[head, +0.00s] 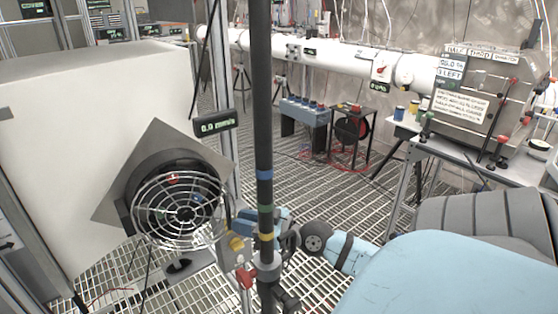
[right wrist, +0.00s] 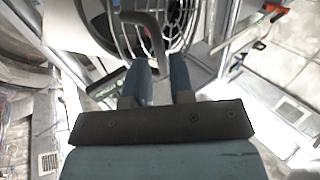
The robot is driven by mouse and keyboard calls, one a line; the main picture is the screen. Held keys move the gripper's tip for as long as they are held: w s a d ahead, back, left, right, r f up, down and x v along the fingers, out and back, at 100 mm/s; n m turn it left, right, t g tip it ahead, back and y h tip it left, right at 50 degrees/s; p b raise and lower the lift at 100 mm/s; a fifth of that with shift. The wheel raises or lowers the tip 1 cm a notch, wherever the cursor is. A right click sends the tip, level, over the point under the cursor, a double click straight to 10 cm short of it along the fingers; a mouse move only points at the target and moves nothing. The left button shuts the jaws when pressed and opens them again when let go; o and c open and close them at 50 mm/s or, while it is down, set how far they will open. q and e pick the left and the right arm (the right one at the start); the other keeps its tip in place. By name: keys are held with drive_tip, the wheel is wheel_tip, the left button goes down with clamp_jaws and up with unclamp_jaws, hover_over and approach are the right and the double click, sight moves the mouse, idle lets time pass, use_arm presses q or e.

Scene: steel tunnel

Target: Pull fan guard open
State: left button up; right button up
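The round wire fan guard (head: 180,210) sits in front of the dark fan opening, on a tilted grey square plate (head: 150,150) by the white box. In the right wrist view the guard (right wrist: 187,18) is at the top, close beyond my fingertips. A grey bent handle (right wrist: 152,32) reaches down from it towards the gap between my right fingers. My right gripper (head: 243,222) is at the guard's right side, partly hidden by a dark pole. In the right wrist view its two blue fingers (right wrist: 161,68) stand apart; whether they touch the handle is unclear. My left gripper is not in view.
The dark upright pole (head: 264,110) with coloured bands stands in front of my right gripper. A display (head: 219,123) hangs beside the fan. The white box (head: 60,130) fills the left. Open grating floor (head: 320,200) lies behind my right arm.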

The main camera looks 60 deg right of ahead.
use_arm(q)
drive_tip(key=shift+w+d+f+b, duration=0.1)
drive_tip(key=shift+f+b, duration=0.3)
drive_tip(key=shift+b, duration=0.6)
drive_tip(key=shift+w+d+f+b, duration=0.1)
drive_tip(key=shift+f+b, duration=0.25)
drive_tip(key=shift+b, duration=0.6)
use_arm(e)
drive_tip(key=v, duration=1)
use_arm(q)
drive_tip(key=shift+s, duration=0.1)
use_arm(e)
drive_tip(key=shift+c, duration=0.5)
